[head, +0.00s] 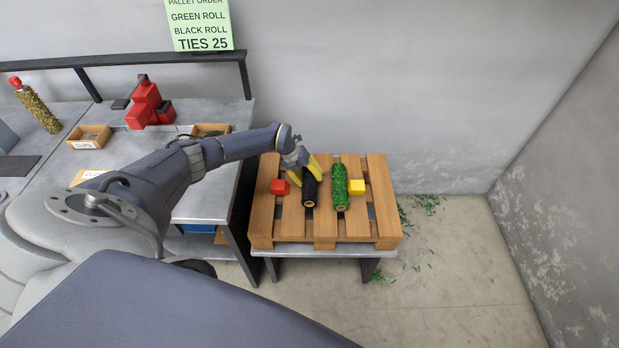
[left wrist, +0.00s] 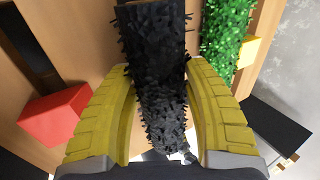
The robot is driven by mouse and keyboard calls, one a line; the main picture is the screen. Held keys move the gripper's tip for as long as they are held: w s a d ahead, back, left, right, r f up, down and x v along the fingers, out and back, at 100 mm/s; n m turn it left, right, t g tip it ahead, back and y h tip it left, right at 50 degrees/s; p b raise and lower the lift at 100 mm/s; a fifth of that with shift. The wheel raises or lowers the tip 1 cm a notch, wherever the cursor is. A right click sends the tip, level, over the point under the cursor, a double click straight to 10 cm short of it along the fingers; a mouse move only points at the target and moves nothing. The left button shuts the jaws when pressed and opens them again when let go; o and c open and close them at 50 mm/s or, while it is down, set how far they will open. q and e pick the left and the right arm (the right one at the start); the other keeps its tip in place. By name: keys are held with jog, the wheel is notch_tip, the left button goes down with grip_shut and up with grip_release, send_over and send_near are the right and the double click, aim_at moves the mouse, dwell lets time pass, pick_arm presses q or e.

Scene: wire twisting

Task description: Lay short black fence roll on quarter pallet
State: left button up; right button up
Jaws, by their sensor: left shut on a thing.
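The short black fence roll (head: 309,192) lies on the wooden quarter pallet (head: 263,213), at or just above its slats; I cannot tell if it touches. My left gripper (head: 313,170) is shut around the roll's far part. In the left wrist view the black roll (left wrist: 158,70) runs between the yellow fingers of the left gripper (left wrist: 163,120). The green fence roll (head: 340,186) lies beside it on the right, roughly parallel; it also shows in the left wrist view (left wrist: 222,40). My right gripper is not in view.
A red block (head: 280,187) sits left of the black roll and a yellow block (head: 356,187) right of the green one. A grey workbench (head: 205,200) with a red tool (head: 148,105) stands left. A sign (head: 201,28) hangs on the wall. Green scraps litter the floor.

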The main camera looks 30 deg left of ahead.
pick_arm(q)
jog(key=shift+f, duration=1)
jog(key=o, duration=1.3)
jog(key=shift+f, duration=0.1)
jog(key=shift+s+a, duration=0.15)
jog(key=shift+a+r, duration=0.25)
jog(key=v, duration=1.1)
jog(key=shift+d+r, duration=0.3)
jog(key=shift+r, duration=0.05)
jog(key=shift+d, duration=0.1)
